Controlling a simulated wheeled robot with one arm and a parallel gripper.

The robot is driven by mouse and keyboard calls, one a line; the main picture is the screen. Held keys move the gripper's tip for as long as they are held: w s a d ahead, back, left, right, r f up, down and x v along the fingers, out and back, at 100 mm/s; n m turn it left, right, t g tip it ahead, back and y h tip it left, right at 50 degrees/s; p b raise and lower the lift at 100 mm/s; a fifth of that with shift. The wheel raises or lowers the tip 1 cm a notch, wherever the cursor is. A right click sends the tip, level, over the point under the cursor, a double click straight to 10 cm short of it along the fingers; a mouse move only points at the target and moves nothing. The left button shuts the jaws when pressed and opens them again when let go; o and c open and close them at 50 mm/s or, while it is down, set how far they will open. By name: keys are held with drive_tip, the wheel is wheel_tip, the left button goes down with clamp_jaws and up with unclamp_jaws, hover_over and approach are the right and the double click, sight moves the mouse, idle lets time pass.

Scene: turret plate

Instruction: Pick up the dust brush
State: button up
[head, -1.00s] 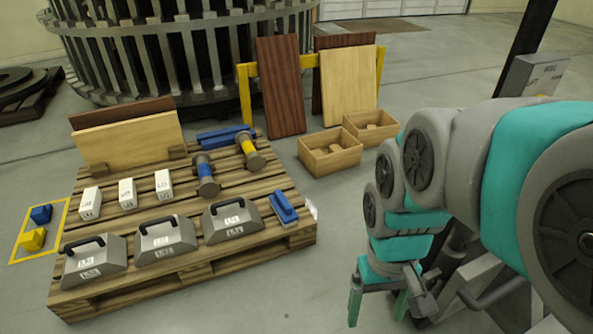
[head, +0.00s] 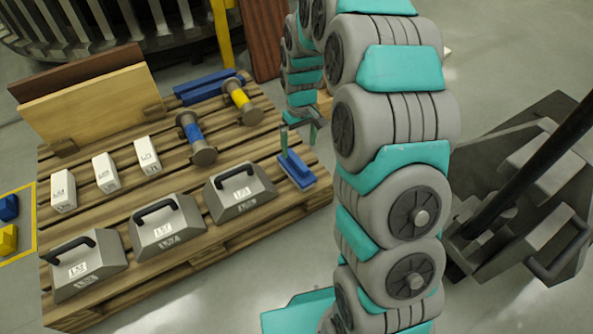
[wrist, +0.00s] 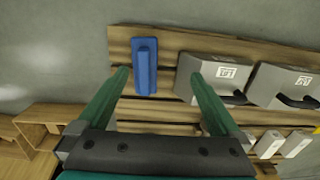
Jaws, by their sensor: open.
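The dust brush (head: 297,170) is blue, with a raised blue grip along its top. It lies at the right end of the wooden pallet (head: 262,222). In the wrist view the dust brush (wrist: 144,80) shows between the fingers, nearer the left one and toward their tips. My gripper (head: 300,140) is open and empty, just above and behind the brush; its fingers (wrist: 158,82) are spread in the wrist view. I see no contact with the brush, though the exact height gap is hard to tell.
Grey blocks with black handles (head: 240,192) stand along the pallet's front, one close left of the brush. White blocks (head: 148,156), a blue roller-like tool (head: 195,138) and a yellow one (head: 242,100) lie behind. An open wooden box (wrist: 48,118) stands beside the pallet.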

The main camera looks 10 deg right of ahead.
sight(297, 158)
drive_tip(key=shift+n, duration=0.4)
drive_tip(key=w+f, duration=0.2)
drive_tip(key=f, duration=0.2)
drive_tip(key=w+f, duration=0.2)
drive_tip(key=f, duration=0.2)
drive_tip(key=w+d+f+b, duration=0.1)
drive_tip(key=w+f, duration=0.2)
drive_tip(key=shift+w+f, duration=0.1)
drive_tip(key=shift+f, duration=0.3)
wheel_tip(297, 158, down, 2)
drive_tip(key=shift+f, duration=0.25)
drive_tip(key=shift+s+a+f, duration=0.1)
drive_tip(key=shift+s+f, duration=0.05)
drive_tip(key=shift+f, duration=1.2)
drive_tip(key=shift+s+f, duration=0.1)
drive_tip(key=shift+f, duration=1.2)
drive_tip(key=shift+c, duration=0.2)
drive_tip(key=c, duration=1.4)
drive_tip(key=shift+r, duration=0.15)
